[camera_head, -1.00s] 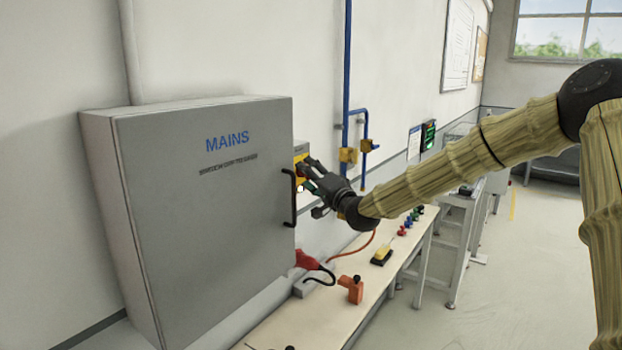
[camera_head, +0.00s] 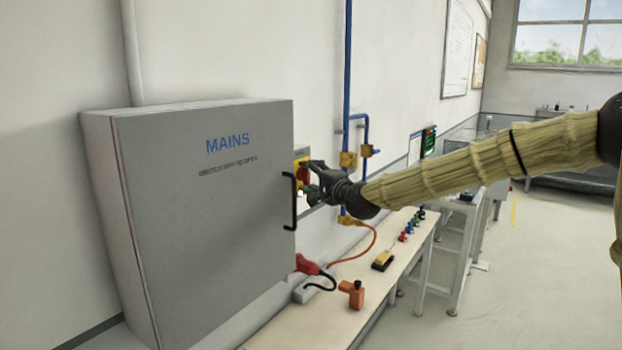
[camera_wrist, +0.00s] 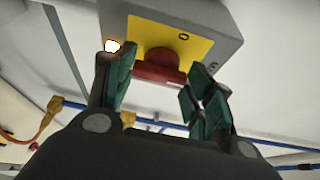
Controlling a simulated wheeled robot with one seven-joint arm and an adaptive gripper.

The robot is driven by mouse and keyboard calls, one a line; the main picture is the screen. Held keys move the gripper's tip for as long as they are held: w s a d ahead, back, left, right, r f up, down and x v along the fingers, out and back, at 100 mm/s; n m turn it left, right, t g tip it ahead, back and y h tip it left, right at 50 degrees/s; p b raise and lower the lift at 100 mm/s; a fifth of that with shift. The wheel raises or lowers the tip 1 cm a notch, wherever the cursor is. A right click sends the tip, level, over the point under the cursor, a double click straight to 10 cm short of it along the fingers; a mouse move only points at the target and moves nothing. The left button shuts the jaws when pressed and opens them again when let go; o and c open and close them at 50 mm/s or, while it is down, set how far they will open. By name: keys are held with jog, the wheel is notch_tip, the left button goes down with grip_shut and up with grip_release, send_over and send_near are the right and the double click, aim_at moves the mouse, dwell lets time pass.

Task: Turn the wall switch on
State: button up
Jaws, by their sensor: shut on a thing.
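The wall switch is a grey box with a yellow plate (camera_head: 300,163) and a red knob. In the head view it shows just past the right edge of the MAINS cabinet, partly hidden by the cabinet and my gripper (camera_head: 311,178). In the wrist view the yellow plate (camera_wrist: 188,42) carries a "0" mark, and the red knob (camera_wrist: 160,66) is between the green-padded fingers of my gripper (camera_wrist: 158,78). My gripper is shut on the knob. A bright white lamp (camera_wrist: 112,46) shows by the left fingertip.
The grey MAINS cabinet (camera_head: 205,220) stands left of the switch, its black handle (camera_head: 290,200) close to my gripper. Below is a bench (camera_head: 300,325) with a red plug (camera_head: 307,265), an orange block (camera_head: 352,293) and a yellow item (camera_head: 382,260). Blue pipes with yellow valves (camera_head: 348,160) run behind.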

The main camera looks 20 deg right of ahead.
jog(key=shift+d+r, duration=0.1)
jog(key=shift+r, duration=0.05)
jog(key=o, duration=1)
jog(key=shift+w, duration=0.1)
jog(key=v, duration=1.2)
